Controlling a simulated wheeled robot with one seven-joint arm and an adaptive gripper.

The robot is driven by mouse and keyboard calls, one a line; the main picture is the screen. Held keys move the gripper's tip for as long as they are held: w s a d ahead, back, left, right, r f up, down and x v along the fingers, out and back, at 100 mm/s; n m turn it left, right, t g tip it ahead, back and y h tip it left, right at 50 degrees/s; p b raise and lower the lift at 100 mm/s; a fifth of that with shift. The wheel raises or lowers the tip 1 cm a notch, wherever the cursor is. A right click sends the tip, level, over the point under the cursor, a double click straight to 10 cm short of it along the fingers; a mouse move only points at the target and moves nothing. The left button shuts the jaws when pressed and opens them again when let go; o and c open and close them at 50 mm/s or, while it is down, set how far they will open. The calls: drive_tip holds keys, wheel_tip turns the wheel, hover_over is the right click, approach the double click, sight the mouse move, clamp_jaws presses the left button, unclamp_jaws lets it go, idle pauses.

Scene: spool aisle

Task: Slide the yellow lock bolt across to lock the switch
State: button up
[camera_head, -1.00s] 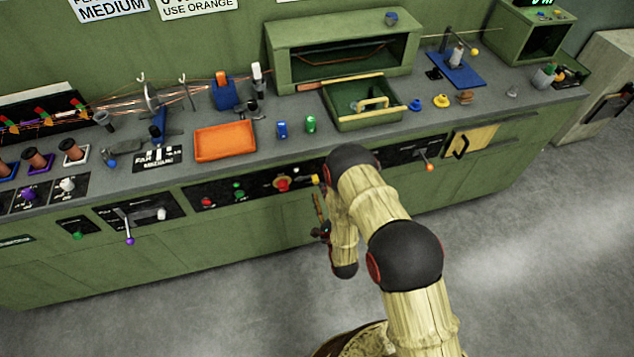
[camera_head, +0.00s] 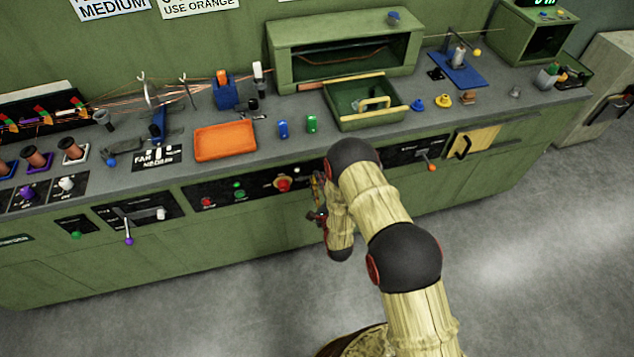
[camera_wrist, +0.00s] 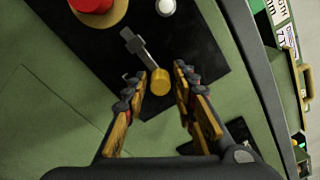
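The lock bolt's yellow knob (camera_wrist: 158,82) shows in the wrist view at the end of a grey metal bar (camera_wrist: 139,50) on a black panel. My gripper (camera_wrist: 166,78) is open, with its two wooden fingers on either side of the knob near the tips. I cannot tell whether either finger touches it. In the head view my gripper (camera_head: 318,200) is at the front of the green bench, by the right end of the black switch panel (camera_head: 222,200). The bolt is hidden there behind my arm and gripper.
A red button on a yellow base (camera_head: 283,184) sits left of my gripper; it also shows in the wrist view (camera_wrist: 92,4). A white round button (camera_wrist: 165,7) is near the bar. A lever with an orange knob (camera_head: 431,167) is to the right. The floor in front is clear.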

drive_tip(key=c, duration=0.6)
clamp_jaws()
